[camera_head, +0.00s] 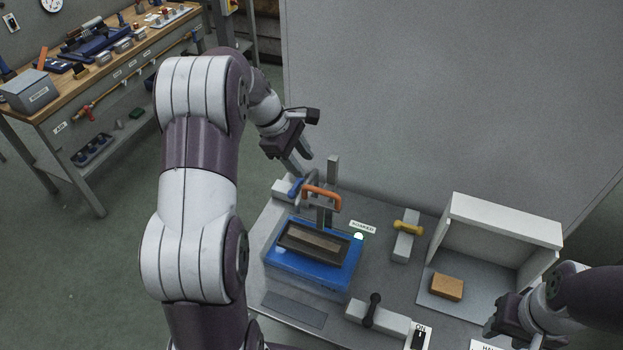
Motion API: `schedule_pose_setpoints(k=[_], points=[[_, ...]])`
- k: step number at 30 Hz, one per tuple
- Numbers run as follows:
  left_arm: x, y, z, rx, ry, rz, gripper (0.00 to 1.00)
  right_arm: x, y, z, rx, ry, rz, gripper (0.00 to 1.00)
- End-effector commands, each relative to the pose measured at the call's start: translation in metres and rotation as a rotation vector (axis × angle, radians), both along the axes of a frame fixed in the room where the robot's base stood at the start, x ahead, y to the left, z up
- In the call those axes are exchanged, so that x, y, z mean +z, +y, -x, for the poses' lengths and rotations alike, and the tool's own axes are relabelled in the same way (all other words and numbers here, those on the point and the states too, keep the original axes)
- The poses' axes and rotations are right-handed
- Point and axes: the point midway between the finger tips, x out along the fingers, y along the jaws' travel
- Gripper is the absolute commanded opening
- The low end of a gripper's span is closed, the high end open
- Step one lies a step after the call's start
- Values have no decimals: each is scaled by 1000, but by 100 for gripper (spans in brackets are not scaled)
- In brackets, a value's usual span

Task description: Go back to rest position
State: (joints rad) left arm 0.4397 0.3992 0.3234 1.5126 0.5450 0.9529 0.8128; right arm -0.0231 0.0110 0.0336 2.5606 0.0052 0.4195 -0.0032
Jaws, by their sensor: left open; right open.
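My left gripper (298,162) is open and empty, pointing down just above and behind a small blue handle (296,188) at the back left of the table. I cannot tell whether it touches the handle. My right gripper (502,332) is at the lower right edge of the view, in front of a white open box (505,222); its fingertips are partly unclear. A blue press box (320,275) with a dark mould (288,240) stands between them. A greyish brown slab (318,240) lies in the mould. An orange-brown brick (446,287) lies in the white box.
A yellow handle (408,228) and a dark lever (372,310) sit on pale blocks. A grey wall (440,90) rises behind the table. A wooden workbench (120,50) with tools stands far left.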

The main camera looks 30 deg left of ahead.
Motion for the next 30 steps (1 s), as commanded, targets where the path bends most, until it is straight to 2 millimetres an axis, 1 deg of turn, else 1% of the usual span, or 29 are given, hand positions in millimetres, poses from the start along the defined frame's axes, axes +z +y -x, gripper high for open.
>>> schedule_pose_setpoints(k=[1,2,4,20,23,24,25,26,27,28,29,30], points=[[17,4,2,2,-1,-2,42,11,0,0,0,-1,0,43],[24,6,3,1,0,-1,42,20,0,0,0,-1,0,43],[29,8,5,1,0,0,42,26,0,-1,0,-2,0,43],[29,10,6,-1,-1,0,42,25,0,0,0,-1,0,43],[28,12,4,-39,-25,-19,42,25,0,0,0,-1,0,43],[24,17,5,-93,-50,-61,42,25,0,0,0,-1,0,43],[13,20,13,-158,-54,-103,42,25,0,0,0,-1,0,43],[3,22,26,-237,-52,-149,42,25,0,0,0,-1,0,43],[-14,18,45,-368,-55,-216,42,16,0,0,0,-2,0,43],[-29,11,59,-483,-62,-266,42,5,0,-1,0,-2,0,43],[-42,2,74,-604,-70,-313,42,-6,0,-1,0,-2,0,43],[-59,-12,93,-772,-84,-371,42,-22,0,0,0,-1,0,43]])
